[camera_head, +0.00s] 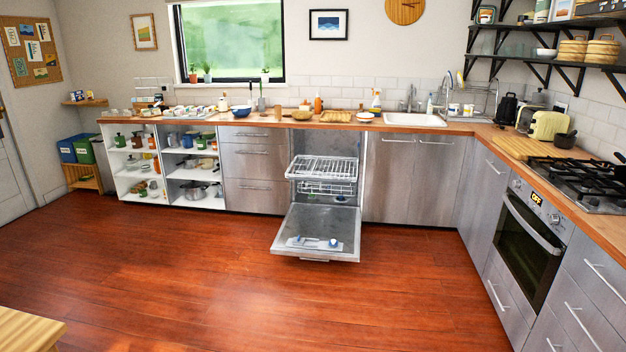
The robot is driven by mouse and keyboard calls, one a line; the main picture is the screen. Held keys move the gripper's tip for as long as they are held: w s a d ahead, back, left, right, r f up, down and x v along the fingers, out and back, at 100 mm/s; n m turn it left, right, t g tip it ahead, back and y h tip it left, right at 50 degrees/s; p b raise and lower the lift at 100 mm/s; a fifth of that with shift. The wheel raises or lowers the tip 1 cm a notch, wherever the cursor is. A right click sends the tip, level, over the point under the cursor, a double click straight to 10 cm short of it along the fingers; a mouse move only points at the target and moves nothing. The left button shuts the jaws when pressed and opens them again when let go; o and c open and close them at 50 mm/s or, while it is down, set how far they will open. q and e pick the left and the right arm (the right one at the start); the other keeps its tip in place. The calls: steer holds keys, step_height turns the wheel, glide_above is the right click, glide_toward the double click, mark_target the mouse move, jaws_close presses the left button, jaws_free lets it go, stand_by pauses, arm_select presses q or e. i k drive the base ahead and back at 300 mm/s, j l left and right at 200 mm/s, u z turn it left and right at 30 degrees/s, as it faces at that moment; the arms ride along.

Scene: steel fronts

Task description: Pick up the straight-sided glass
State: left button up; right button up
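I cannot make out a straight-sided glass for certain from this distance. The dishwasher (361,170) stands open in the middle of the steel fronts, with its door (315,222) folded down. Its upper rack (323,169) is pulled out, and the lower part is mostly hidden behind it. Small blue and green items show low inside, too small to identify. Small items stand along the wooden counter (290,122) and on the dark wall shelves (560,60). Neither of my grippers is in view.
The wooden floor (180,270) is wide and clear. The lowered dishwasher door juts into it. A pale wooden table corner (25,330) is at the bottom left. Open white shelves (195,203) stand left, and the oven (525,245) and hob (580,180) are right.

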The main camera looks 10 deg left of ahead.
mark_target(278, 108)
steer(key=i+j+u, duration=0.35)
steer(key=i, duration=0.25)
steer(key=i+u, duration=0.4)
steer(key=i, duration=0.2)
steer(key=i+j, duration=0.1)
steer(key=i, duration=0.95)
steer(key=i+j, duration=0.1)
steer(key=i, duration=1)
steer(key=i+z, duration=0.4)
steer(key=i+j+z, duration=0.25)
steer(key=z, duration=0.15)
steer(key=i+j+z, duration=0.6)
steer(key=z, duration=0.15)
